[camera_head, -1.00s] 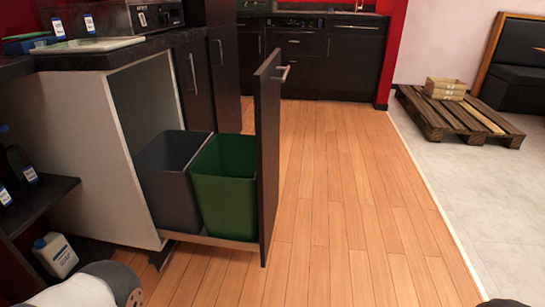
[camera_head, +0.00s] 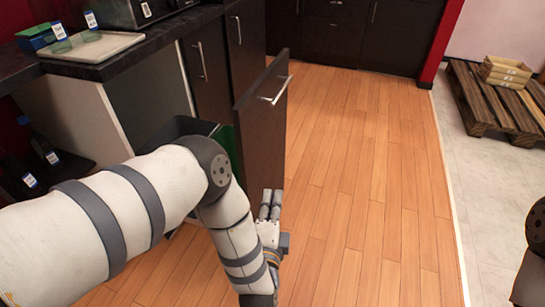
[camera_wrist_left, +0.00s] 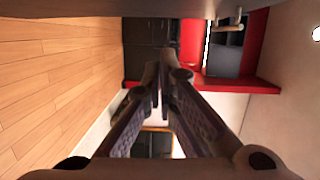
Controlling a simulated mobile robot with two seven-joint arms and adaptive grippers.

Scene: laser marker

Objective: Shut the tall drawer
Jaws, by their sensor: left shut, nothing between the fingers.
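The tall drawer (camera_head: 262,130) is pulled out from the counter. Its dark front panel stands upright, with a metal bar handle (camera_head: 274,88) near the top. Part of a green bin (camera_head: 227,148) shows behind the panel; my left arm hides most of the bins. My left gripper (camera_head: 270,205) is low, by the bottom of the outer face of the panel; I cannot tell whether it touches. Its fingers are shut with nothing between them, as the left wrist view (camera_wrist_left: 165,85) also shows. A dark surface runs along the top of that view. My right gripper is not in view.
The counter (camera_head: 130,55) with a pale tray (camera_head: 92,47) stands at the left. Dark cabinets (camera_head: 340,35) line the back. A wooden pallet (camera_head: 495,105) with small crates (camera_head: 506,70) is at the right. The wooden floor right of the drawer is clear.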

